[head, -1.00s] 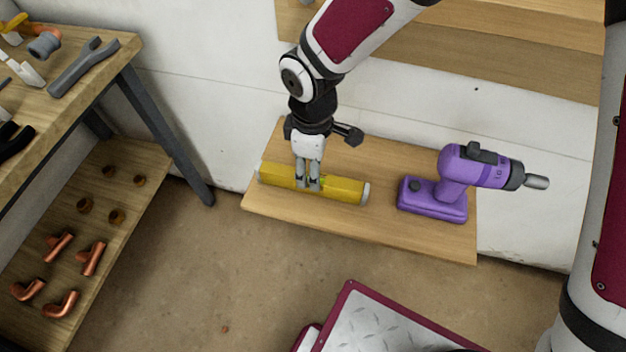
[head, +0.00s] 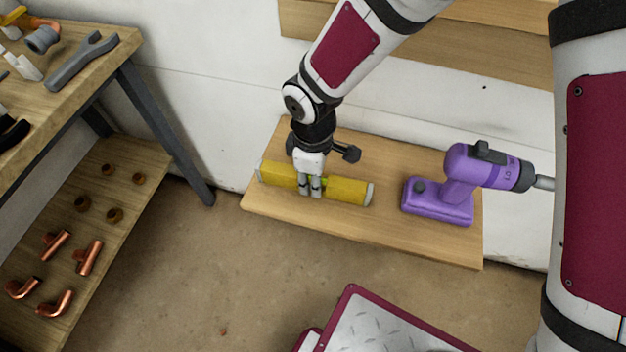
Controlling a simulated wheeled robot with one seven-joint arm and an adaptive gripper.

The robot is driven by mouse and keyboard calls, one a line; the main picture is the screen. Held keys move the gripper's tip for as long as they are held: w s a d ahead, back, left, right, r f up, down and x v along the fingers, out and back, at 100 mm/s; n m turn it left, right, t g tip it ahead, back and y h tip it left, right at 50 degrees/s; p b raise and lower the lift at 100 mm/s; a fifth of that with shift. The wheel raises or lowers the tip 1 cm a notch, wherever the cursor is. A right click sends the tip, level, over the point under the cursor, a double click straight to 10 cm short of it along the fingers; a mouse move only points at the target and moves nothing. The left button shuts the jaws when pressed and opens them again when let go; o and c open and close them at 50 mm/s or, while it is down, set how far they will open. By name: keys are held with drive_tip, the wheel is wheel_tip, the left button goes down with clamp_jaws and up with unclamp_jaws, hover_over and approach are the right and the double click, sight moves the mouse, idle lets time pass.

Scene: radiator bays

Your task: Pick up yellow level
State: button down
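The yellow level (head: 347,190) lies lengthwise on a wooden wall shelf, with pale end caps and a bit of green near its middle. My gripper (head: 310,195) points down at the middle of the level, and its two fingers stand close together in front of it, covering part of it. Whether the fingers touch or clasp the level cannot be told from this view. The level appears to rest on the shelf.
A purple drill (head: 445,195) stands right of the level on the same shelf (head: 410,240). A higher shelf (head: 440,45) is behind my arm. At left, a workbench (head: 105,55) holds a grey wrench (head: 82,62); its lower shelf (head: 110,225) carries copper fittings (head: 88,257).

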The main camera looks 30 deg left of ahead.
drive_tip(key=shift+r, duration=0.1)
drive_tip(key=shift+r, duration=0.55)
drive_tip(key=shift+s+d+r+p, duration=0.15)
drive_tip(key=shift+s+r+p, duration=0.2)
drive_tip(key=shift+r, duration=0.3)
drive_tip(key=shift+s+d+r+p, duration=0.15)
drive_tip(key=shift+r+p, duration=0.25)
drive_tip(key=shift+r, duration=0.2)
drive_tip(key=s+d+r, duration=0.1)
drive_tip(key=s+d, duration=0.6)
drive_tip(key=s, duration=0.5)
drive_tip(key=shift+s+d+p, duration=0.3)
drive_tip(key=shift+d, duration=0.1)
drive_tip(key=shift+r, duration=0.1)
